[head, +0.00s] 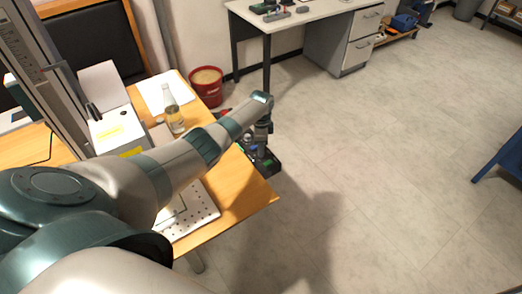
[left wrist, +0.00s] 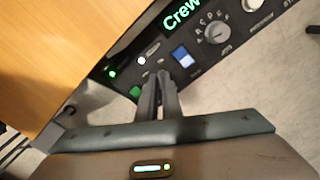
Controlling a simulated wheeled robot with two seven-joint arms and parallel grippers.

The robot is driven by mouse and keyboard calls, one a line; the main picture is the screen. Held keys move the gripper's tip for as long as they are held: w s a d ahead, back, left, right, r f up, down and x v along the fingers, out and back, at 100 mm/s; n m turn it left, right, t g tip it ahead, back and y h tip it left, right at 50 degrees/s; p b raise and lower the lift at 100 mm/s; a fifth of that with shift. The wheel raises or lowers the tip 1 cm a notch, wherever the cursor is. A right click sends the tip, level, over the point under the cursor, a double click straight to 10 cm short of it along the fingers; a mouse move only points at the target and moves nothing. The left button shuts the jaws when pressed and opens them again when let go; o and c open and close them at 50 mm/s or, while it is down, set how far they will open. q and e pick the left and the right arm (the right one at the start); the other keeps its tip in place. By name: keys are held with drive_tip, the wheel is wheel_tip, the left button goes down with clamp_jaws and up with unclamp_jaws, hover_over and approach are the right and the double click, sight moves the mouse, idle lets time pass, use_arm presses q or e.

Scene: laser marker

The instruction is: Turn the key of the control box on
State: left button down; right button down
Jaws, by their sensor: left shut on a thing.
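The black control box (head: 268,165) sits beside the right edge of the wooden table, partly hidden by my left arm. In the left wrist view its panel (left wrist: 122,52) shows a green lit display, a round dial (left wrist: 217,32), a blue switch (left wrist: 183,57), a green button (left wrist: 135,92) and small lit round parts. My left gripper (head: 262,148) points down at the box. In the left wrist view its fingertips (left wrist: 158,78) are shut together at the panel, between the green button and the blue switch. The key is hidden between them; its turn angle cannot be told. My right gripper is not in view.
The wooden table (head: 255,192) lies left of the box, with a bottle (head: 173,118), a white machine (head: 115,128) and a perforated plate (head: 195,220). A red bucket (head: 206,88) stands behind. The floor to the right is clear up to a blue stand (head: 505,158).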

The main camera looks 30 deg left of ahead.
use_arm(q)
drive_tip(key=shift+m, duration=1.2)
drive_tip(key=c, duration=1.9)
unclamp_jaws()
drive_tip(key=shift+c, duration=0.2)
drive_tip(key=shift+r, duration=0.2)
wheel_tip(320, 180, up, 17)
drive_tip(key=p, duration=1.4)
